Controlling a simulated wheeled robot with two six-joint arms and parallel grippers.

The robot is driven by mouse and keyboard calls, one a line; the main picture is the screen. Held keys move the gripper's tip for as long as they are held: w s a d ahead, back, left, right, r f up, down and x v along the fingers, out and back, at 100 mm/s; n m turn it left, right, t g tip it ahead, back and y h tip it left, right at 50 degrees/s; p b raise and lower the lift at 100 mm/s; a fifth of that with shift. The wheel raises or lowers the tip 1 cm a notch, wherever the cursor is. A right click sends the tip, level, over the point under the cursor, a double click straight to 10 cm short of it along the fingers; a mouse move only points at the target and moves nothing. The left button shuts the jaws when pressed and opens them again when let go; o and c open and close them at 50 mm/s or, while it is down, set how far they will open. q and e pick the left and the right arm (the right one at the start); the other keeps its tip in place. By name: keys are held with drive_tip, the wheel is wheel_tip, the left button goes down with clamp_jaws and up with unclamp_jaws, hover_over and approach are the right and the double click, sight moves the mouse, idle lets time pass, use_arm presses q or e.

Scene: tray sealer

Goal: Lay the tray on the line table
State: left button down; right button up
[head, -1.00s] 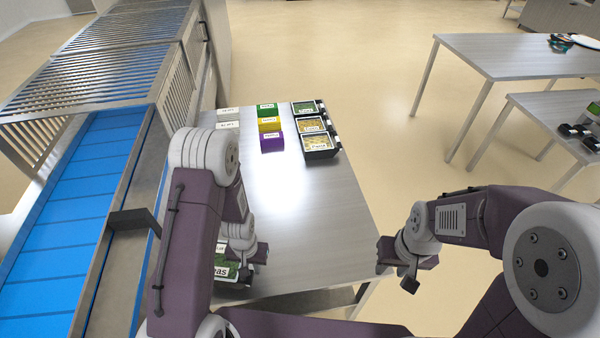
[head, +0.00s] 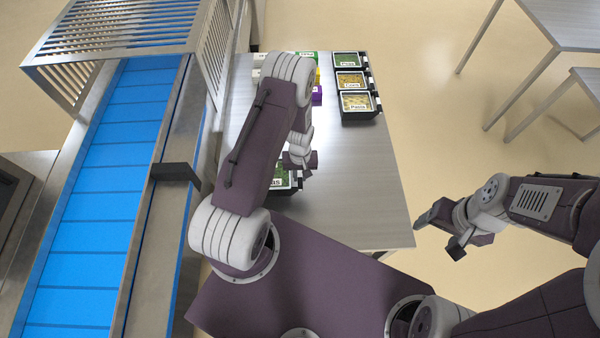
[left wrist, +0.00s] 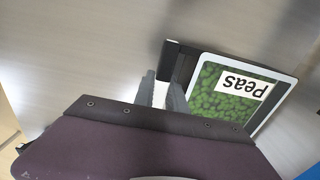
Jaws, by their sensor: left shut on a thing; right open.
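A black tray of green peas with a white rim and a "Peas" label shows in the left wrist view (left wrist: 284,88). In the head view the tray (head: 286,186) is partly hidden behind my left arm, over the left side of the grey metal table (head: 365,190). My left gripper (head: 304,166) is shut on the tray's dark side edge; its fingers (left wrist: 163,92) show in the left wrist view. Whether the tray touches the tabletop cannot be told. My right gripper (head: 437,232) is open and empty, to the right of the table.
Three filled trays (head: 359,104) stand in a row at the table's far right. Coloured blocks (head: 317,94) are beside them, partly behind my arm. A blue conveyor (head: 95,200) with a slatted metal guard (head: 130,25) runs along the left.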

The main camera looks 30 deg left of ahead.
use_arm(q)
drive_tip(key=shift+f+b, duration=2.65)
drive_tip(key=shift+f, duration=0.85)
drive_tip(key=shift+r, duration=0.1)
drive_tip(key=shift+s, duration=0.1)
drive_tip(key=c, duration=1.3)
unclamp_jaws()
drive_tip(key=c, duration=0.3)
drive_tip(key=shift+r, duration=0.1)
